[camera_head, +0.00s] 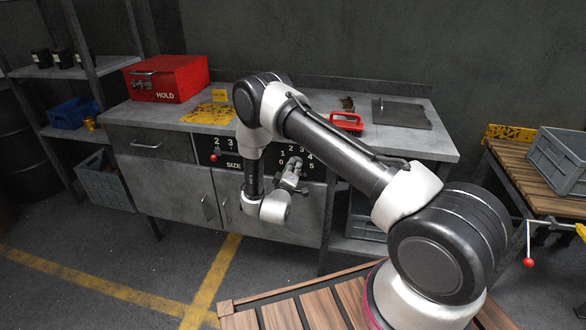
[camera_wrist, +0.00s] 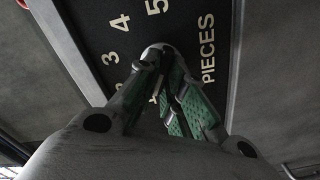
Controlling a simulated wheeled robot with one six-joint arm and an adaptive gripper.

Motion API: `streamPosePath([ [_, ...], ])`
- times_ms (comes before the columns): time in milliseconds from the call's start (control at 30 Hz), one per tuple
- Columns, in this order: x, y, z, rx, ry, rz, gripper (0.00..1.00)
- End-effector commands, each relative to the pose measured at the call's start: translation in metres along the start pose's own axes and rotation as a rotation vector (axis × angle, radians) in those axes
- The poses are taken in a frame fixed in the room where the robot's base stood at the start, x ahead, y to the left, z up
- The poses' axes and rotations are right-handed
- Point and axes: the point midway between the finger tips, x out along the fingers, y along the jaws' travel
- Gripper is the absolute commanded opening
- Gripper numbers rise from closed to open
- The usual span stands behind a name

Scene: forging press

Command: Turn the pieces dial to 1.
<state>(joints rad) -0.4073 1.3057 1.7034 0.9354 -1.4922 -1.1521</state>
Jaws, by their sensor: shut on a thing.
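The pieces dial sits on a black panel (camera_wrist: 105,12) on the front of the grey cabinet, with white numerals around it. In the wrist view its grey knob (camera_wrist: 158,48) shows between my green-padded fingertips, with 3, 4, 5 and the word PIECES beside it. My gripper (camera_wrist: 165,68) is shut on the knob. In the head view my gripper (camera_head: 292,172) reaches the dial from the front, and the numerals 0 to 5 stand around it. The gripper hides most of the knob, and I cannot tell which number it points to.
A size dial with a red knob (camera_head: 213,157) is left of it on the same panel. Cabinet doors (camera_head: 180,195) are below. On the counter are a red HOLD box (camera_head: 165,78), a red-handled item (camera_head: 346,121) and a dark plate (camera_head: 401,113). A grey crate (camera_head: 560,158) stands at right.

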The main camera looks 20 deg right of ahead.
Motion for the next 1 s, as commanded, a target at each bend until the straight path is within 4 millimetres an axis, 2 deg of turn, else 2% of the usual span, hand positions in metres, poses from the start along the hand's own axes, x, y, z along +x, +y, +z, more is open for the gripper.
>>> streamPosePath([
  [333, -0.001, -0.001, 0.0, -0.003, 0.0, -0.003, 0.0],
  [367, -0.001, -0.001, 0.0, -0.003, 0.0, -0.003, 0.12],
  [400, -0.001, -0.001, 0.0, -0.003, 0.0, -0.003, 0.2],
  [467, -0.001, -0.001, 0.0, -0.003, 0.0, -0.002, 0.31],
  [500, -0.001, -0.001, 0.0, -0.003, 0.0, -0.002, 0.32],
  [833, -0.004, -0.001, 0.0, -0.002, 0.001, -0.002, 0.32],
  [1000, -0.029, -0.001, -0.001, -0.004, 0.003, -0.003, 0.32],
])
